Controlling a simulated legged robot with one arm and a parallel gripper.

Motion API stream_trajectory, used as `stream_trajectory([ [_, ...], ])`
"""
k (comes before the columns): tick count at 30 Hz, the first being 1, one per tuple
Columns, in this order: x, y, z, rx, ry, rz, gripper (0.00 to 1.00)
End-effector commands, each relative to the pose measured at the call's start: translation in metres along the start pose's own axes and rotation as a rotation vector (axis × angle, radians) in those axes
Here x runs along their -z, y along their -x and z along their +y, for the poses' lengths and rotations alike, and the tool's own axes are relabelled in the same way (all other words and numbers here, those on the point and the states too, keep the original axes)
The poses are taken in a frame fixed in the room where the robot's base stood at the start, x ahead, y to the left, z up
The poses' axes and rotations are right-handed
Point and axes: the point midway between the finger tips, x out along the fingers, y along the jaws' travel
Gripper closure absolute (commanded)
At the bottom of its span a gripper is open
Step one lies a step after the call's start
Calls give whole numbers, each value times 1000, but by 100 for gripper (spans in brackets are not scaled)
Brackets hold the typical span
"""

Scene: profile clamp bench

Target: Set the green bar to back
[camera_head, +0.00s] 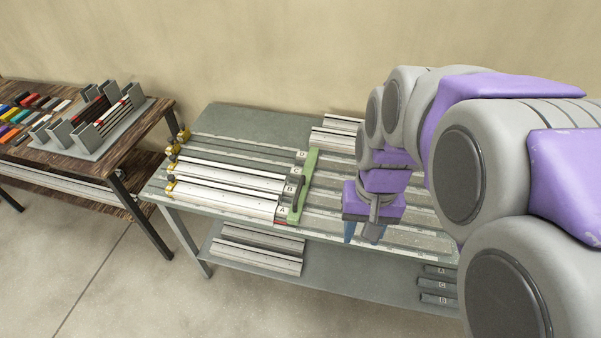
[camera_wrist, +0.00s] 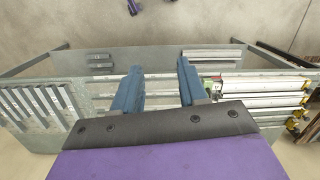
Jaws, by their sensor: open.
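The green bar (camera_head: 309,170) lies front to back across the bench, at the right ends of the silver profiles and next to labels A to D. A dark piece sits near its middle. Only a small green part (camera_wrist: 213,86) shows in the wrist view, just right of my right finger. My gripper (camera_head: 362,236) is open and empty, to the right of the green bar's front end in the head view. Its two blue fingers also show in the wrist view (camera_wrist: 159,75), apart with bench rails between them. I cannot tell its exact height above the bench.
Silver profiles (camera_head: 225,188) with yellow clamps (camera_head: 170,186) fill the bench's left side. More profiles (camera_head: 338,133) lie at the back right. A lower shelf (camera_head: 350,275) holds other profiles. A wooden table (camera_head: 150,120) with a rack and coloured pieces stands at the left.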

Motion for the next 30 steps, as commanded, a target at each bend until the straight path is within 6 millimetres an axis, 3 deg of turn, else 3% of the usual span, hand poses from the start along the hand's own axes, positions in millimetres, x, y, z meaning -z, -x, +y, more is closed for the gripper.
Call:
stream_trajectory([
  [1, 21, 2, -4, 5, -11, 6, 58],
  [11, 142, 2, -35, 52, -80, 55, 58],
  [21, 255, -26, -74, 114, -128, 95, 58],
  [25, 289, -40, -88, 139, -139, 106, 58],
  [30, 314, -53, -100, 164, -148, 115, 58],
])
